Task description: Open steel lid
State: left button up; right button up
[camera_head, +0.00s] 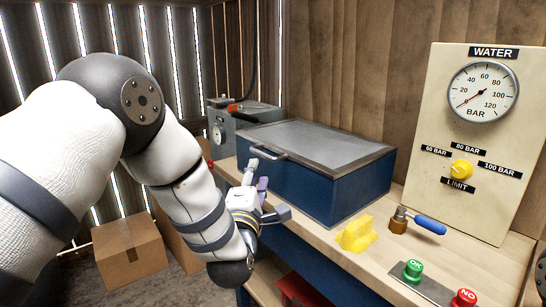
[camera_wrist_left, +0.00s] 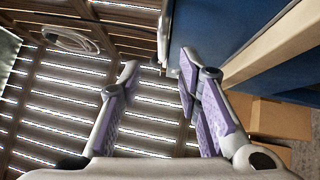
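The steel lid (camera_head: 318,146) is a grey panel lying closed on top of a blue box (camera_head: 345,195) on the workbench. Its bar handle (camera_head: 268,153) is on the left part of the front edge. My left gripper (camera_head: 264,188) is just in front of the box, below the handle, and appears apart from it. In the left wrist view the two purple-padded fingers (camera_wrist_left: 158,85) are spread with nothing between them. My right gripper is not in view.
A grey machine (camera_head: 235,122) stands behind the box. A cardboard box (camera_head: 128,250) is on the floor.

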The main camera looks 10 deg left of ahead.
aim_at(260, 155)
pick_arm(q)
jog(key=w, duration=0.3)
jog(key=w+a+b, duration=0.1)
jog(key=w, duration=0.6)
jog(key=shift+a+r, duration=0.25)
jog(key=shift+r, duration=0.15)
jog(key=shift+w+r, duration=0.1)
jog(key=shift+r, duration=0.15)
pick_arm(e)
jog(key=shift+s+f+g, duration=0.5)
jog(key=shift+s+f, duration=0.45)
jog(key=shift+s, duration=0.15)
pick_arm(q)
grip_shut()
